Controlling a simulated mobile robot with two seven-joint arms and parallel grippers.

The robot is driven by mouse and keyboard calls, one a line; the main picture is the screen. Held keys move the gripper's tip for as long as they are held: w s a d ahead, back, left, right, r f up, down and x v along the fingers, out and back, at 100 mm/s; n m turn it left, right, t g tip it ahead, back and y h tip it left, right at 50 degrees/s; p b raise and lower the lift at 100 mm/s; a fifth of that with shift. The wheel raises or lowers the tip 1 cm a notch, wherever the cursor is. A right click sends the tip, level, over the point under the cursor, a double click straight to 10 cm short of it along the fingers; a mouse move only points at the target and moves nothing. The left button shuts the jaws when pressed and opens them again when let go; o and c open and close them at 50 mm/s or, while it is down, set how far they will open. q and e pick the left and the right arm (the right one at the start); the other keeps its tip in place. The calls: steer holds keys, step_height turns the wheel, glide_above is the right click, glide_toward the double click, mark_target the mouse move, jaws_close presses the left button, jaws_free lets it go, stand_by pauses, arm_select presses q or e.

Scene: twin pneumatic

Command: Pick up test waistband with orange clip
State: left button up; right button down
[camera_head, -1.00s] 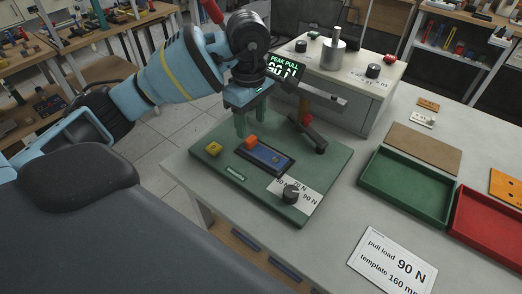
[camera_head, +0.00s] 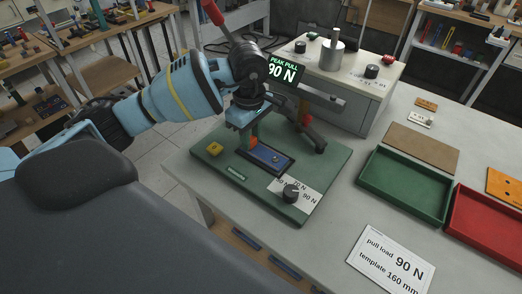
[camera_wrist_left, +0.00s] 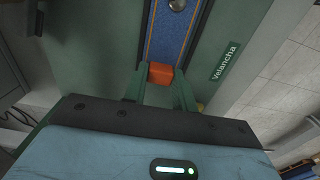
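The test waistband (camera_head: 266,158) is a blue strip lying in a dark frame on the green base plate. It also shows in the left wrist view (camera_wrist_left: 169,40). Its orange clip (camera_wrist_left: 160,72) sits at the near end of the strip in that view; in the head view the clip (camera_head: 253,142) is partly hidden by a finger. My left gripper (camera_head: 248,142) points down over the clip. In the left wrist view its two green fingers (camera_wrist_left: 160,84) stand either side of the clip with small gaps, so it looks open. My right gripper is not in view.
A yellow block (camera_head: 214,149) sits on the base plate's left. A black knob (camera_head: 291,193) is at its front corner. The display (camera_head: 285,72) reads 90 N. A green tray (camera_head: 403,187) and a red tray (camera_head: 491,226) lie to the right, with a printed card (camera_head: 392,262) in front.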

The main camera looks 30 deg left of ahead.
arm_select(q)
steer(key=shift+c, duration=1.2)
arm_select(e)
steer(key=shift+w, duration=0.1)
arm_select(q)
steer(key=shift+r, duration=0.15)
